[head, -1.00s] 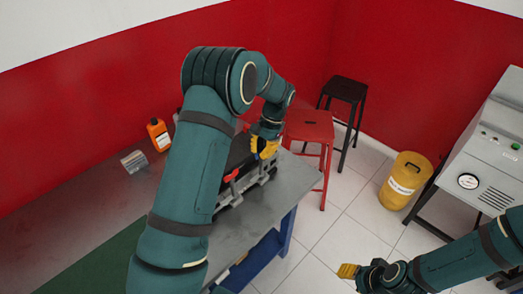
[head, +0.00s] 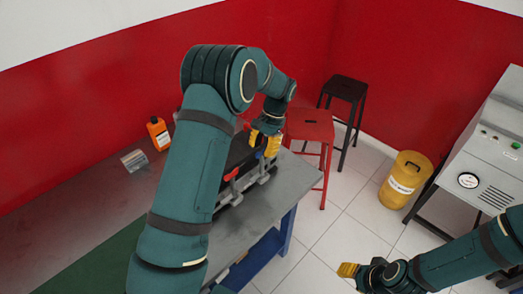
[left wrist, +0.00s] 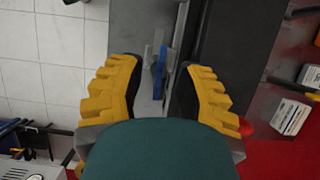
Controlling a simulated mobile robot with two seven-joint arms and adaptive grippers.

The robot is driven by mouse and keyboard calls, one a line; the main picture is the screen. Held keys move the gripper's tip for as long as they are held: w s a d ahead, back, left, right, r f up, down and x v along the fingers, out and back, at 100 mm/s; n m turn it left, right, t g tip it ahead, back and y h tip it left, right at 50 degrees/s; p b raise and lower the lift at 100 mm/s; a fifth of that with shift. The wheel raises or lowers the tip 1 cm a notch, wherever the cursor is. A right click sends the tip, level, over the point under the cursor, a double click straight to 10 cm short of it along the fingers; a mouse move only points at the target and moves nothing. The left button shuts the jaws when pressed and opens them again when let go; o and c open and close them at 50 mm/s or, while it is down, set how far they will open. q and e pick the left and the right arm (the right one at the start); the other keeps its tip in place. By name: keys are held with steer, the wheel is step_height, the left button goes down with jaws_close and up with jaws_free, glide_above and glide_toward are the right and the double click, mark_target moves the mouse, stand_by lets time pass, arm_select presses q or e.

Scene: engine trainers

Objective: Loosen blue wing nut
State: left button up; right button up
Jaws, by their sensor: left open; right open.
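The blue wing nut (left wrist: 159,80) shows in the left wrist view beside a grey metal bracket (left wrist: 148,60) on the dark engine trainer (left wrist: 236,45). My left gripper (left wrist: 160,72) is open, with one yellow finger on each side of the wing nut and a gap to both. In the head view my left gripper (head: 264,143) is over the far end of the trainer, and the wing nut is small and mostly hidden there. A red part (head: 231,175) sits nearer on the trainer's side. My right gripper (head: 348,270) is open and empty, out over the floor.
The trainer stands on a grey metal bench (head: 285,185) with its edge to the right. An orange bottle (head: 158,133) and a small labelled box (head: 134,160) stand at the back. A red stool (head: 310,125) stands beyond the bench. The floor between bench and yellow drum (head: 405,180) is clear.

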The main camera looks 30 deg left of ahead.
arm_select(q)
steer(key=v, duration=1)
steer(key=shift+r, duration=0.4)
